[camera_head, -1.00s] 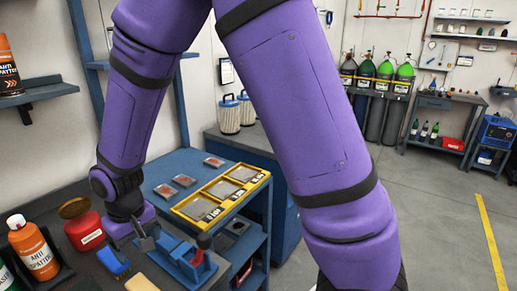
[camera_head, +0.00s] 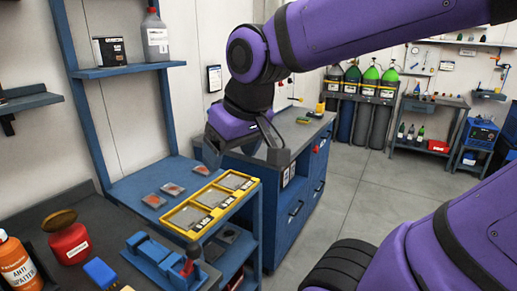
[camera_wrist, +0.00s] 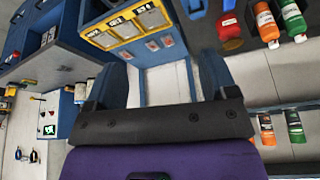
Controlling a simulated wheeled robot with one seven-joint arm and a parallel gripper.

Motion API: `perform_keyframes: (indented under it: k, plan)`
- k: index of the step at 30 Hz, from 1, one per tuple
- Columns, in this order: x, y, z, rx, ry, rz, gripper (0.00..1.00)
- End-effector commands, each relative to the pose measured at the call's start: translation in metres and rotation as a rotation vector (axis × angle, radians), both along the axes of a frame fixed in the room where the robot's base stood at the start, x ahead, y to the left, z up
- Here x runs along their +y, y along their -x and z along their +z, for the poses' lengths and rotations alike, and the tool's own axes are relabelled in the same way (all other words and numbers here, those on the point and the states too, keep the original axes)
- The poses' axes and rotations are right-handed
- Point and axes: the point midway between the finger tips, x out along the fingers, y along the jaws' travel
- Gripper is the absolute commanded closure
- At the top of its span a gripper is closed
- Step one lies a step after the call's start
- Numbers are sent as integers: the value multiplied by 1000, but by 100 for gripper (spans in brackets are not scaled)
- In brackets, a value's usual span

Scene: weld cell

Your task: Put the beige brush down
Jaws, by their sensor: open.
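My gripper (camera_head: 246,152) is raised in the air beyond the yellow tray, beside the far blue cabinet. Its jaws are open, and in the wrist view the gap between the fingers (camera_wrist: 160,85) is empty. No beige brush shows clearly in either view now. A small beige sliver (camera_head: 127,289) at the bottom edge of the head view, beside a blue block-like thing (camera_head: 100,271) on the dark bench (camera_head: 40,225), may be part of it. Most of it is cut off by the picture edge.
A blue clamp-like fixture (camera_head: 160,262), a red tin (camera_head: 69,244) and an orange bottle (camera_head: 18,265) stand on the bench. A yellow three-part tray (camera_head: 188,233) lies on the blue cart. The far cabinet (camera_head: 290,195) is close to my gripper. Open floor (camera_head: 365,215) lies right.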

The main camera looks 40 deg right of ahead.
Motion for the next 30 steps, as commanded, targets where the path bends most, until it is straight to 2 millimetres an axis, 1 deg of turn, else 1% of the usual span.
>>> perform_keyframes:
  k: [1, 3, 6, 9, 13, 30]
  plan:
    - [-6, 12, 5, -21, 3, -14, 22]
    - [-12, 25, 9, -39, 8, -27, 22]
    - [-17, 38, 12, -56, 14, -40, 22]
    - [-20, 45, 13, -65, 18, -46, 22]
    - [-21, 48, 13, -68, 19, -48, 22]
    - [-21, 48, 13, -67, 18, -47, 22]
